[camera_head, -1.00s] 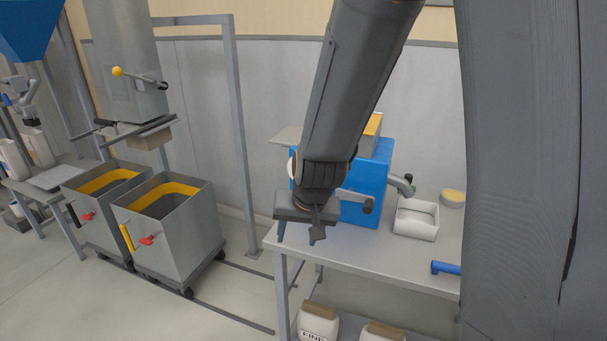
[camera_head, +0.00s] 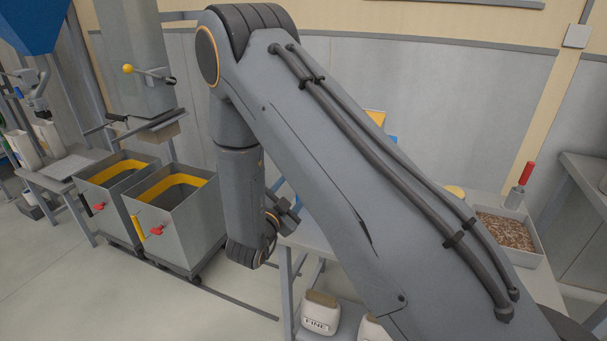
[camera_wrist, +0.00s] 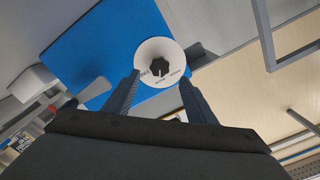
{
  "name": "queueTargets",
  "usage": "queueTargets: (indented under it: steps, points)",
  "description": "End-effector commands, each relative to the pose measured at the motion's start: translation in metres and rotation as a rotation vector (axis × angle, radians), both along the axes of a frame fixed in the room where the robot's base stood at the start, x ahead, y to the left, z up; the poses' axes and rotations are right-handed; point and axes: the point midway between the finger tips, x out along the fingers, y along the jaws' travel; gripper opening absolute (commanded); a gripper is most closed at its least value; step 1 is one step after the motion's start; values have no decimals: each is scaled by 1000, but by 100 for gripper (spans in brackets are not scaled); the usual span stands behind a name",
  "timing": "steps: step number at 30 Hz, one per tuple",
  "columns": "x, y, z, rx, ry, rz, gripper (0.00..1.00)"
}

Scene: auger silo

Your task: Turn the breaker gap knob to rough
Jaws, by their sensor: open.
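The breaker gap knob is a small dark knob (camera_wrist: 160,68) at the middle of a round white dial (camera_wrist: 152,54) on the blue breaker housing (camera_wrist: 105,45), in the wrist view. Small lettering on the dial is too small to read surely. My gripper (camera_wrist: 159,77) is open and empty. Its two fingers reach toward the dial, one on each side of the knob in the picture; I cannot tell whether they touch it. In the head view my gripper (camera_head: 284,213) is at the left end of the bench, and my arm hides nearly all the blue housing.
Two grey bins on carts (camera_head: 183,225) stand left of the bench. A white container marked FINE (camera_head: 318,315) is below the bench top. A tray of grain (camera_head: 508,233) is at the bench's right. Clear floor lies at the lower left.

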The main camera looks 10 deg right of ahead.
Motion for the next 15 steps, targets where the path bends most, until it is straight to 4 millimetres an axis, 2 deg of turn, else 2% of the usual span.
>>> queueTargets:
  steps: [9,15]
  points:
    - [37,-29,2,1,0,-4,51]
    - [54,-41,1,1,2,-1,51]
